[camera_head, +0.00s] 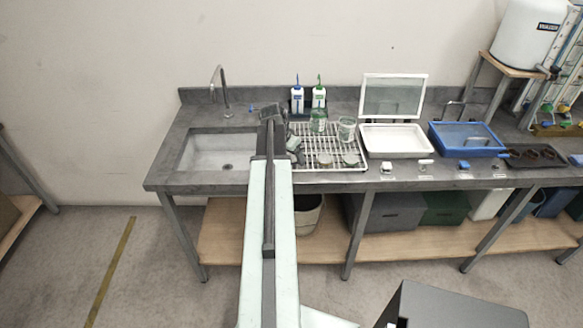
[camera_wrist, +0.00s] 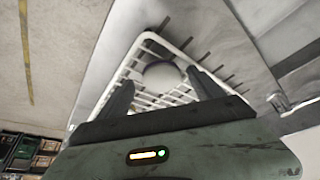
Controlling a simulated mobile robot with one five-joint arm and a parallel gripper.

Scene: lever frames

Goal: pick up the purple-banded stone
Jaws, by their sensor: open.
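In the wrist view a pale rounded stone (camera_wrist: 163,76) with a dark, faintly purple edge on its upper left lies on the white wire rack (camera_wrist: 125,72). My gripper (camera_wrist: 160,80) is open, with one finger on each side of the stone and gaps between. I cannot tell the height of the fingertips above the rack. In the head view my gripper (camera_head: 289,138) is over the left part of the rack (camera_head: 355,145), partly hidden by my arm. Two round stones, a left one (camera_head: 324,160) and a right one (camera_head: 350,159), lie near the rack's front; their bands are too small to tell.
Two glass beakers, one (camera_head: 318,121) behind the other (camera_head: 346,130), stand on the rack. Two wash bottles (camera_head: 308,100) stand behind it. A sink (camera_head: 218,152) is left; a white tray (camera_head: 395,141) and a blue tray (camera_head: 466,139) are right. The counter's front edge is close.

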